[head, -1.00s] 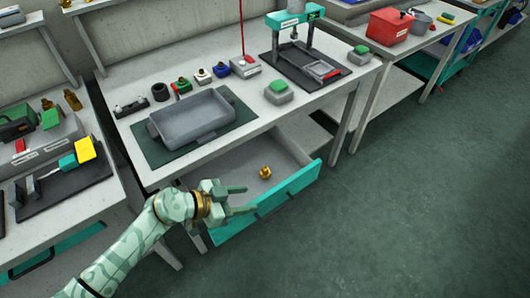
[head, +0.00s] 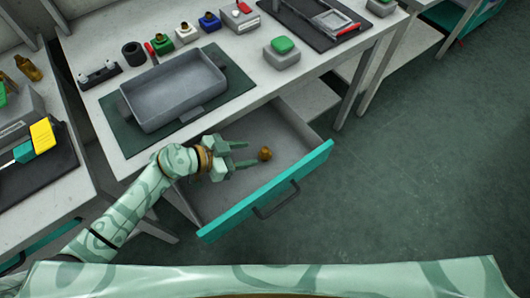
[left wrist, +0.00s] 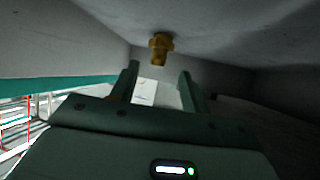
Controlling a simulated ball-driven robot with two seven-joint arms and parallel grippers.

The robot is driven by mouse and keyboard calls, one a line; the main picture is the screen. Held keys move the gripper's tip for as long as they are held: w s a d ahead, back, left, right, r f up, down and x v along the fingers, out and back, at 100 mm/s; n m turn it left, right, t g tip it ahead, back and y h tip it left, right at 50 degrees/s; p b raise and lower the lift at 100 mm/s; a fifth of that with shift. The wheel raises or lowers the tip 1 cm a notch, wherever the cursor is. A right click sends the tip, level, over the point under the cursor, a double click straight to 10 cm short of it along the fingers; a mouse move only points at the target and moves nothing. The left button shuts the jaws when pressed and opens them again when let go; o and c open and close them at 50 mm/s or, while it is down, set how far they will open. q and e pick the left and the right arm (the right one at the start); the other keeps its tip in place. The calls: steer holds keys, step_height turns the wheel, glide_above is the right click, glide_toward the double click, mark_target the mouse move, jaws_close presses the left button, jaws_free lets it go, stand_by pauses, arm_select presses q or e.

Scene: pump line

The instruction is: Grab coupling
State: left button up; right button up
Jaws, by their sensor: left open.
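The coupling is a small brass fitting (head: 265,153) lying in the open drawer (head: 288,122) under the workbench. It also shows in the left wrist view (left wrist: 160,46), just beyond the fingertips and between their lines. My left gripper (head: 250,153) is open, its two fingers pointing at the coupling from the left, inside the drawer's area. The fingers also show in the left wrist view (left wrist: 158,72), apart with nothing between them. Whether the fingertips are level with the coupling is hard to tell. My right gripper is not in view.
The drawer's teal front (head: 265,192) stands on the right and near side of the gripper. The bench above carries a grey tray (head: 172,92) on a dark green mat (head: 120,125) and a green-topped box (head: 282,50). Open floor lies to the right.

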mark_target(263, 150)
arm_select(q)
steer(key=shift+w+d+f, duration=0.1)
steer(key=shift+w+d, duration=0.15)
steer(key=shift+d, duration=0.3)
steer(key=b+x, duration=0.3)
steer(key=x, duration=0.2)
steer(key=shift+d+f, duration=0.15)
steer(key=shift+w+d, duration=0.1)
steer(key=shift+d, duration=0.15)
jaws_close()
